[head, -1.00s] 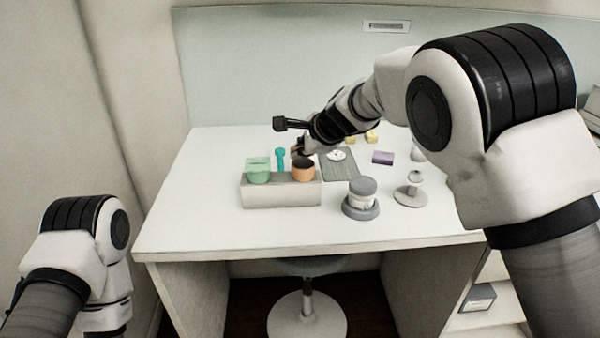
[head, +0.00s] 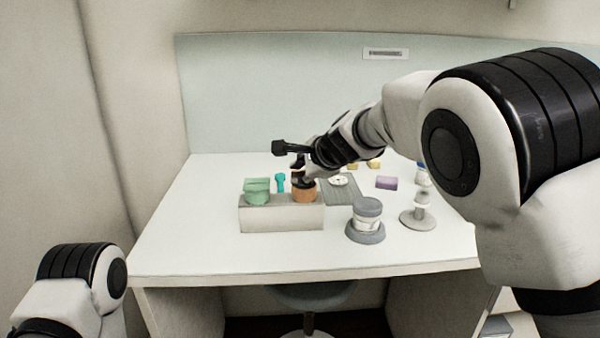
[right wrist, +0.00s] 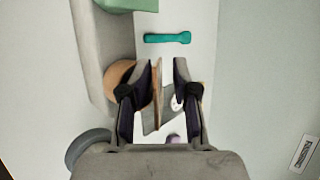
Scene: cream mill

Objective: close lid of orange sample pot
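The orange sample pot (head: 304,194) sits in the right part of a pale block (head: 281,218) on the table. In the right wrist view its rounded orange side (right wrist: 118,76) shows left of my fingers. A thin brown-orange edge (right wrist: 156,82) stands beside the left finger's inner face; it looks like the pot's raised lid, but I cannot be sure. My right gripper (right wrist: 166,62) is open, its fingers apart, at the pot's far side. In the head view the right gripper (head: 302,172) partly hides the pot's top. My left gripper is out of view.
A green pot (head: 257,192) sits in the block's left part. A teal tool (right wrist: 167,38) lies behind the block. A grey mat (head: 341,192), purple block (head: 386,182), grey-lidded jar (head: 367,212) and grey stand (head: 418,218) are to the right. The table's front left is clear.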

